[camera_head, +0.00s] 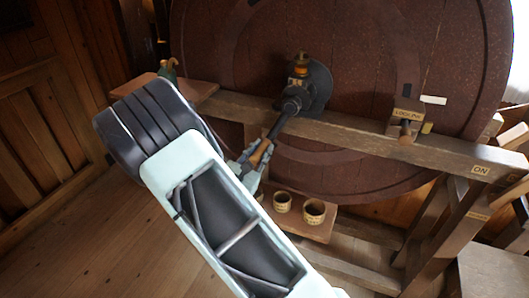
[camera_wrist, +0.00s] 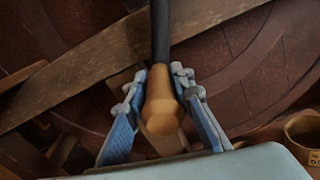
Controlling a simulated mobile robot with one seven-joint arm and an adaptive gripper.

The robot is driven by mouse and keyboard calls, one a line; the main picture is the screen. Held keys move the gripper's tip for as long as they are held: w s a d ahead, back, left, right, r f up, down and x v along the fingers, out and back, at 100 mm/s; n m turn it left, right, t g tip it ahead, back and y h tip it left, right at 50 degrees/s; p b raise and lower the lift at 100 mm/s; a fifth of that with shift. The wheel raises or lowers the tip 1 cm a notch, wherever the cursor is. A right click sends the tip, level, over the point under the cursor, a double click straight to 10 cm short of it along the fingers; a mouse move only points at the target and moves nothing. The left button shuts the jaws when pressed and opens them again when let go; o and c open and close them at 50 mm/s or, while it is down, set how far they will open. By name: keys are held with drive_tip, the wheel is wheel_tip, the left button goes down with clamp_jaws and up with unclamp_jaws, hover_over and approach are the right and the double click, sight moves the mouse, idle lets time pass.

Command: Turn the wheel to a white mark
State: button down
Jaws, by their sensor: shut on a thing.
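The wheel (camera_head: 345,75) is a huge dark red-brown wooden disc standing upright behind a timber beam. A white mark (camera_head: 433,99) shows on its right part, just above the lock pin block. A dark crank (camera_head: 293,104) reaches forward from a hub at the beam and ends in a tan wooden handle (camera_head: 262,152). My gripper (camera_head: 255,162) is shut on this handle. In the wrist view the handle (camera_wrist: 160,100) sits between the blue-grey fingers of my gripper (camera_wrist: 157,88), with its dark rod (camera_wrist: 160,30) running upward. My arm hides part of the lower left.
A block labelled LOCK PIN (camera_head: 405,113) with a wooden knob is on the beam (camera_head: 360,138). An ON label (camera_head: 481,170) is at the beam's right end. Two small labelled cups (camera_head: 314,211) stand on a low shelf (camera_head: 325,231). The left floor is clear.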

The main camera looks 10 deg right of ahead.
drive_tip(key=c, duration=1.8)
unclamp_jaws()
drive_tip(key=shift+w+a+r, duration=0.35)
drive_tip(key=shift+a, duration=0.3)
drive_tip(key=shift+o, duration=0.6)
drive_tip(key=shift+d+f, duration=0.1)
drive_tip(key=shift+d, duration=0.1)
drive_tip(key=shift+s+f, duration=0.1)
drive_tip(key=shift+s, duration=0.05)
drive_tip(key=v, duration=1.2)
